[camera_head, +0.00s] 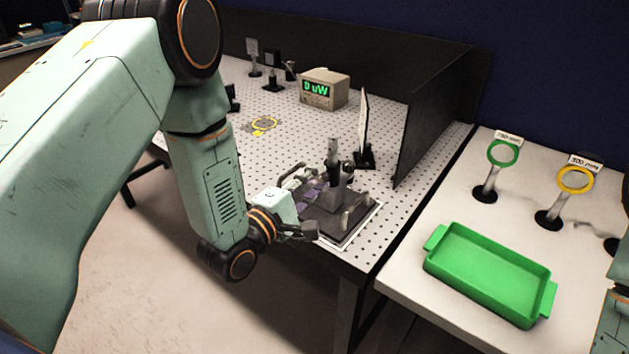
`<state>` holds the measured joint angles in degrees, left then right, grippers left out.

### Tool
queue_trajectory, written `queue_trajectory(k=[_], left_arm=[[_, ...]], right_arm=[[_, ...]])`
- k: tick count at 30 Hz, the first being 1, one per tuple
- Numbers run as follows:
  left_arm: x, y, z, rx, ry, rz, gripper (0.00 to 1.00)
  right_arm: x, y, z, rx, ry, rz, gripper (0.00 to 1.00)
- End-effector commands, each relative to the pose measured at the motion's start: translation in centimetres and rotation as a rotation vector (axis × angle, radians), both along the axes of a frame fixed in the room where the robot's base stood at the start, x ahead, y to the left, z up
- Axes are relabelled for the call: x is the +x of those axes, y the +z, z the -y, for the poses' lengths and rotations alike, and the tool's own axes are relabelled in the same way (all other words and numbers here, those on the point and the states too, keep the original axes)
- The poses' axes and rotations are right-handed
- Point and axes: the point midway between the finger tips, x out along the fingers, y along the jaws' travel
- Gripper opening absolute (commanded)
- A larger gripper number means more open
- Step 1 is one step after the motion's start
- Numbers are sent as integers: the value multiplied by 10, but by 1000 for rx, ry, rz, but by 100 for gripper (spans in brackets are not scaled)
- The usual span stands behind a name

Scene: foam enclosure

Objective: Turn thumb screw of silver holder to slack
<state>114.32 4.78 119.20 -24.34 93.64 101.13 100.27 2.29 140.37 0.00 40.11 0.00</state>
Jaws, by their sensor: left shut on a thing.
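The silver holder (335,177) is an upright post standing on a dark base tray (337,237) with grey side handles, near the front edge of the perforated table. My left gripper (308,231) is at the front left of this tray, low and to the left of the holder. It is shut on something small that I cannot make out. The thumb screw cannot be told apart at this size. My right gripper is out of view; only a piece of my right arm shows at the right edge.
A black panel (432,115) and a thin upright plate (363,124) stand behind the holder. A display box (324,89) is farther back. On the right bench are a green tray (470,279), a green ring (503,153) and a yellow ring (576,180) on posts.

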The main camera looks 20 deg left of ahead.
Motion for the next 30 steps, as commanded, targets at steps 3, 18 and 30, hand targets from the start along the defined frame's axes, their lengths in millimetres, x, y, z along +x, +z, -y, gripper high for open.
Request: queue_trajectory(k=[3, 18, 30], left_arm=[[0, -1, 1, -38, -3, -16, 0], [0, 0, 1, -77, -2, -28, 0], [0, 0, 0, -77, -1, -28, 46]], right_arm=[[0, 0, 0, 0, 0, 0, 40], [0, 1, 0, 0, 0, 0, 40], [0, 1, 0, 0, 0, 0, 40]])
